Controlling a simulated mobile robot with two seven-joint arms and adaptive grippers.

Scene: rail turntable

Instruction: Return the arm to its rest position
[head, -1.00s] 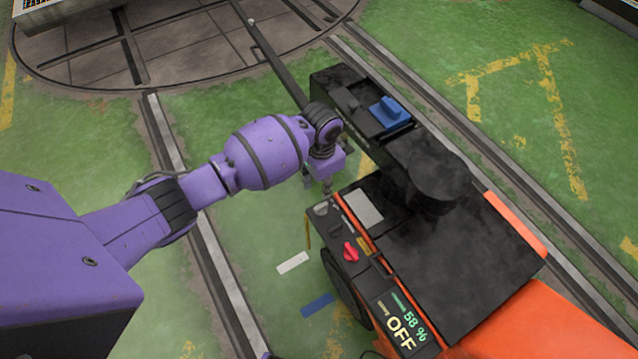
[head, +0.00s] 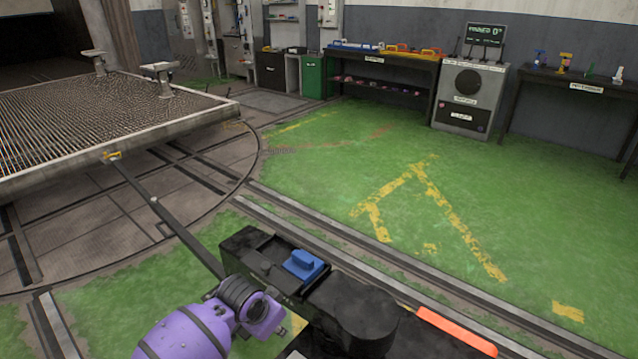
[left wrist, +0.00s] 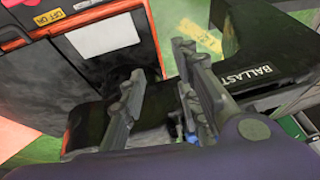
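My purple left arm (head: 185,335) enters at the bottom of the head view, its dark wrist joint beside the black arm of the orange-and-black vehicle. My right arm and gripper are in neither view.
The vehicle's black arm (head: 345,309) carries a blue block (head: 303,265). A long dark bar (head: 165,217) reaches toward a grated platform (head: 70,137) on the turntable. Rails cross the green floor (head: 520,215), which is open to the right. Workbenches (head: 385,67) and a grey cabinet (head: 468,93) line the back wall.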

